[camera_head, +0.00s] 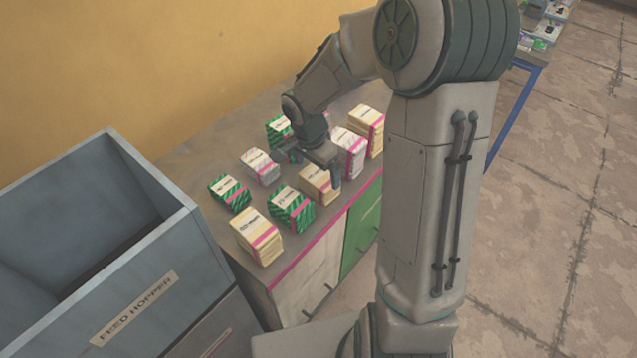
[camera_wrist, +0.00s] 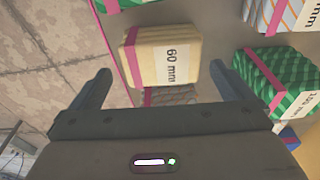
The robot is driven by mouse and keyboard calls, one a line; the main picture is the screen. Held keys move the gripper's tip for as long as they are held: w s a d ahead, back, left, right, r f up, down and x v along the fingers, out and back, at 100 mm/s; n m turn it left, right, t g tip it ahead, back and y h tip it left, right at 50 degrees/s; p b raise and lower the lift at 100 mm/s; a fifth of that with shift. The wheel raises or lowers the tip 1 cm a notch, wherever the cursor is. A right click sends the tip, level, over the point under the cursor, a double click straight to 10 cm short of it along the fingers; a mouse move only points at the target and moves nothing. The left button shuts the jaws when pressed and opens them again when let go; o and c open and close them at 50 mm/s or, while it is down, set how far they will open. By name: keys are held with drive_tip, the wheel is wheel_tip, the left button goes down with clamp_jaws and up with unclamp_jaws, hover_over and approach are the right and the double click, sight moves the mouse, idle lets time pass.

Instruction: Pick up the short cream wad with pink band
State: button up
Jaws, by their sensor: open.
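The short cream wad with the pink band (camera_head: 313,187) stands on the table near its front edge, partly covered by my gripper in the head view. In the wrist view the cream wad (camera_wrist: 168,54) shows a "60 mm" label and a pink band on its left side. My gripper (camera_head: 308,168) is open and empty, close over this wad. In the wrist view the two fingers of my gripper (camera_wrist: 163,72) are spread wider than the wad, one toward each side. I cannot tell whether the fingertips are level with it.
Other wads stand close around: a green striped wad (camera_head: 292,209), also in the wrist view (camera_wrist: 281,82), a white striped one (camera_head: 349,153), a grey one (camera_head: 261,167), and cream ones (camera_head: 257,238) (camera_head: 367,128). The feed hopper (camera_head: 190,262) stands at the left.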

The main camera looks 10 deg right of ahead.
sight(319, 176)
drive_tip(key=shift+w+d+f, duration=0.15)
drive_tip(key=shift+d+f, duration=0.05)
drive_tip(key=shift+f, duration=0.9)
drive_tip(key=shift+w+d+f, duration=0.15)
drive_tip(key=shift+w+f, duration=0.05)
drive_tip(key=shift+f, duration=0.95)
drive_tip(key=shift+w+d+f, duration=0.15)
drive_tip(key=shift+d+f, duration=0.05)
drive_tip(key=shift+f, duration=0.9)
drive_tip(key=c, duration=0.7)
